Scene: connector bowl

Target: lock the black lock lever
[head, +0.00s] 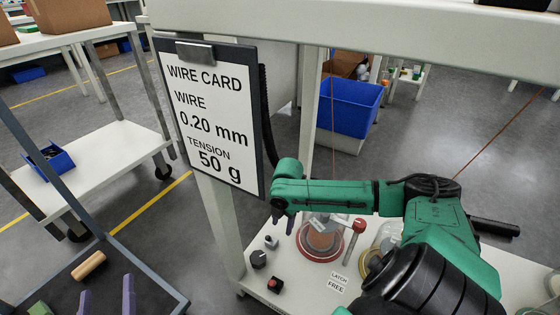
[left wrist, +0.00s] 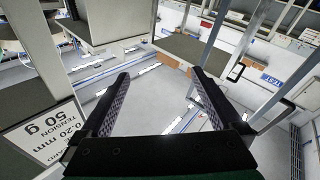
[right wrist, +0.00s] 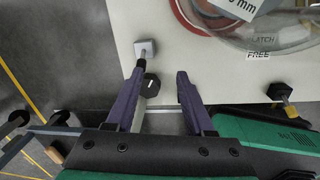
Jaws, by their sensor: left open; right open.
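I cannot tell for sure which part is the black lock lever. A black piece with a yellowish stem (right wrist: 276,91) sits near the table edge, below the "LATCH FREE" label (right wrist: 259,47), in the right wrist view. The label also shows in the head view (head: 338,284). A black knob (head: 258,259) stands left of the round red-rimmed fixture (head: 320,240); it shows beyond my fingers in the right wrist view (right wrist: 149,85). My right gripper (head: 284,218) is open and empty, above the table. My left gripper (head: 106,296) is open and empty, far left of the table.
A red-topped post (head: 359,227) stands beside the fixture. The wire card (head: 215,120) hangs by the frame post. My right arm covers much of the table.

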